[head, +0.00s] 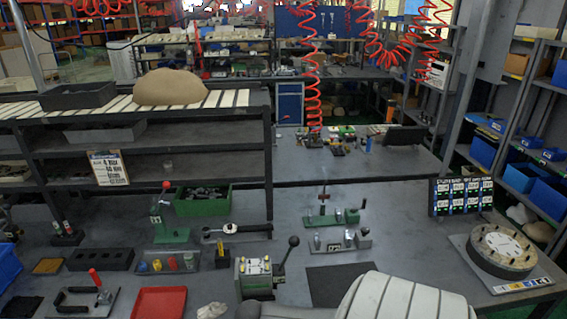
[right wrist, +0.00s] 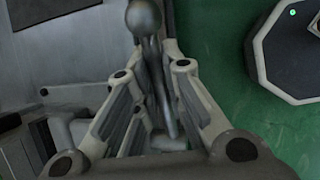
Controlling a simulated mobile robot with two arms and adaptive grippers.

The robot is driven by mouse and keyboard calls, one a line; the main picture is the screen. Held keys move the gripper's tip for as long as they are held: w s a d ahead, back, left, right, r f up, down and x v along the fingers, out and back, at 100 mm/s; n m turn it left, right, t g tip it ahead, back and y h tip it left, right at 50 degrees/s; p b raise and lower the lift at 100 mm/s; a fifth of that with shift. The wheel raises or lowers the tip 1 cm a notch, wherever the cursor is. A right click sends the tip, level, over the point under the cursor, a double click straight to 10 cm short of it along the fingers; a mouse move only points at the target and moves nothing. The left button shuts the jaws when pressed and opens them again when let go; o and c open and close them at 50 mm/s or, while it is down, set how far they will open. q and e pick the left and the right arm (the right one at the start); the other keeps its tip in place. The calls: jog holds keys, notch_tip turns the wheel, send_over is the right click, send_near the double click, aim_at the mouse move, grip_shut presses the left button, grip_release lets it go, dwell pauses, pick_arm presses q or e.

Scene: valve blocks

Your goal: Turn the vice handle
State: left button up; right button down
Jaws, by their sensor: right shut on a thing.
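In the right wrist view, a grey metal handle (right wrist: 144,18) with a round ball end stands between the fingers of my right gripper (right wrist: 156,62). The gripper is shut on the handle's rod, below the ball. The fingers and palm hide the lower part of the rod, and the vice body cannot be made out clearly. In the head view, the pale casing of my right arm crosses the bottom edge, and the grip on the handle does not show there. My left gripper is in neither view.
In the head view, a block with a black-knobbed lever (head: 293,241) stands left of my arm. A red tray (head: 160,303) lies at the lower left. A round fixture (head: 501,250) stands at right. A dark mat (head: 338,284) lies bare. A white-rimmed box (right wrist: 290,45) is at the wrist view's right.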

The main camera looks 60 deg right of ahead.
jog(key=c, duration=1.5)
grip_release()
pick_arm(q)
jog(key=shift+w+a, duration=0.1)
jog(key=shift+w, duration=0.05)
pick_arm(e)
jog(key=v, duration=1.2)
jog(key=shift+w, duration=0.1)
jog(key=shift+f, duration=0.1)
